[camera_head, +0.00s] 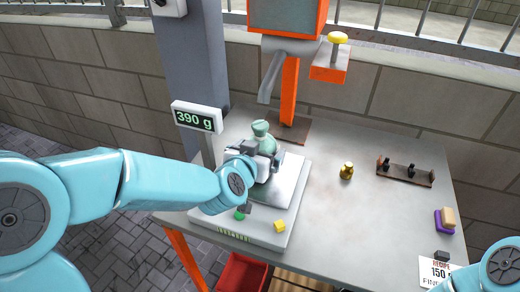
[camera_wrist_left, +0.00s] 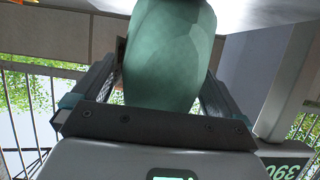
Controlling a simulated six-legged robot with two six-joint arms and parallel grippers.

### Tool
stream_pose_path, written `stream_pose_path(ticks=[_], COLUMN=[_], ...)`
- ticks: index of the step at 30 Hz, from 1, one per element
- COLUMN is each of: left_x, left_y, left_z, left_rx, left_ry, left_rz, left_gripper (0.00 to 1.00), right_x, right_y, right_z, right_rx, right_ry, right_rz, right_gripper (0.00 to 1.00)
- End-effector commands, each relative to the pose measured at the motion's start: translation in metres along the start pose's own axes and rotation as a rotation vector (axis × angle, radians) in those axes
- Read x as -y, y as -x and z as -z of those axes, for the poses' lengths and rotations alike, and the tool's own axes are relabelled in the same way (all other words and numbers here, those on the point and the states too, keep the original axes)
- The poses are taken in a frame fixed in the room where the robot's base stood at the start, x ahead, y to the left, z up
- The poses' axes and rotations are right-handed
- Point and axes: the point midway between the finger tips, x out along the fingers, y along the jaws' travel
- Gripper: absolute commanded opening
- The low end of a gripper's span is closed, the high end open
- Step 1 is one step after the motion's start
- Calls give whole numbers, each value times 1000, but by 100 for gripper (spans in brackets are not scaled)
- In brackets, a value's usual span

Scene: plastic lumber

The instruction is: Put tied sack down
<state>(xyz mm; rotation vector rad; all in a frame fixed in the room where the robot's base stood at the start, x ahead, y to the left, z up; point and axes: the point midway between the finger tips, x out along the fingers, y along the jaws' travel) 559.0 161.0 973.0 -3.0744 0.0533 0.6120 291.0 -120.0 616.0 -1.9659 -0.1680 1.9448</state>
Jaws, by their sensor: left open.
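The tied sack (camera_head: 263,134) is pale green with a knotted neck and stands at the scale pan in the head view. It also fills the upper middle of the left wrist view (camera_wrist_left: 168,55). My left gripper (camera_head: 266,160) is open, with its fingers on either side of the sack. Whether the fingers touch it I cannot tell. The gripper hides the sack's lower part in the head view. The scale (camera_head: 238,229) has a pale pan (camera_head: 289,184), and its display (camera_head: 197,118) reads 390 g.
An orange press-like machine (camera_head: 291,90) stands behind the scale. A brass weight (camera_head: 346,171), a small rack (camera_head: 405,172), a sponge on a purple block (camera_head: 445,222) and a recipe card (camera_head: 440,271) are to the right. The table's middle right is largely clear.

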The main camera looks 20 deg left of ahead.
Motion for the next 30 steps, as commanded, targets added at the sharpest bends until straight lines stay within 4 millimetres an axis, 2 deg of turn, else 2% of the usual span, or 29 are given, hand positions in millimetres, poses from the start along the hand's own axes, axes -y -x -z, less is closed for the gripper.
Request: stream_pose_path(ticks=[9, 15, 20, 30], left_x=[0, 0, 1, 1], left_y=[72, 104, 113, 113], left_z=[4, 2, 0, 0], left_rx=[-3, -1, 0, 0], left_ry=[1, 1, 0, 0], left_rz=[-2, -1, 0, 0], left_gripper=[100, 100, 100, 100], right_x=[4, 7, 7, 7], right_y=[12, 19, 20, 20], right_z=[0, 0, 0, 0], right_rx=[0, 0, 0, 0], right_ry=[0, 0, 0, 0], right_rz=[0, 0, 0, 0], right_gripper=[43, 43, 43, 43])
